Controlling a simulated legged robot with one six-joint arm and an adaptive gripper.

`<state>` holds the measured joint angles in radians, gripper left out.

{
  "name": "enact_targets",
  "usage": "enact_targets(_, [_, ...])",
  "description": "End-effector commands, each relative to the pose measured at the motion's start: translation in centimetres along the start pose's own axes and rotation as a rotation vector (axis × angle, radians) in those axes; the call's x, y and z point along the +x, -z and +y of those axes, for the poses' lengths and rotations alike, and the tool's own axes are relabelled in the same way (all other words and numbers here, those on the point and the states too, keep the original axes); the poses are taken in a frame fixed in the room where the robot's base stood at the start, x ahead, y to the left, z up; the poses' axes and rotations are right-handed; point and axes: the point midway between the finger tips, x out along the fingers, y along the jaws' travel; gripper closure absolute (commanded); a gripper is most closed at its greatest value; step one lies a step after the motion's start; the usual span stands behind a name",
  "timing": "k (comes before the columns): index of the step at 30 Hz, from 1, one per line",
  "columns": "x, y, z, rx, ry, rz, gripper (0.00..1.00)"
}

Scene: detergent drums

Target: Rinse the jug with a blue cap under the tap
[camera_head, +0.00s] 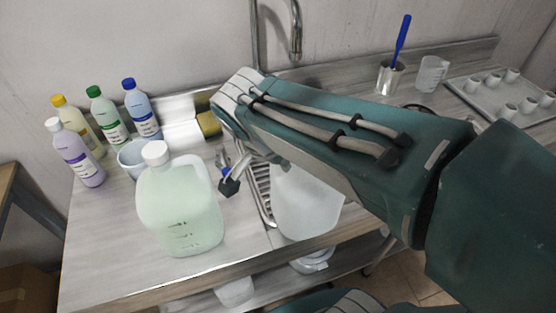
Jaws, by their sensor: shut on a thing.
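A pale translucent jug (305,207) shows below my arm, near the counter's front edge. Its top and cap are hidden by the arm, so I cannot see the cap's colour. My gripper (232,180) is mostly hidden by my wrist; one dark fingertip shows left of this jug. It is shut, apparently on this jug, but the contact is hidden. I cannot tell whether the jug is lifted. Another jug (180,210), pale green with a white cap, stands upright on the left counter, apart from my gripper. The metal tap (296,35) rises behind my arm at the back wall.
A yellow sponge (208,124) is by the wall. A ribbed drainer (262,188) lies beside my gripper. A metal cup (390,78), a beaker (431,73) and a tray (470,97) are at right.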

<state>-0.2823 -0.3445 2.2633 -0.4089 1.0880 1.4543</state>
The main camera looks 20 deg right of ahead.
Motion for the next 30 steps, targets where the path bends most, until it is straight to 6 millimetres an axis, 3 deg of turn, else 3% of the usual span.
enact_targets(22, [-3.6,1.5,-0.2,0.0,0.003,0.001,1.0])
enact_targets(30, [-4.1,1.7,-0.2,-0.001,0.0,0.0,1.0])
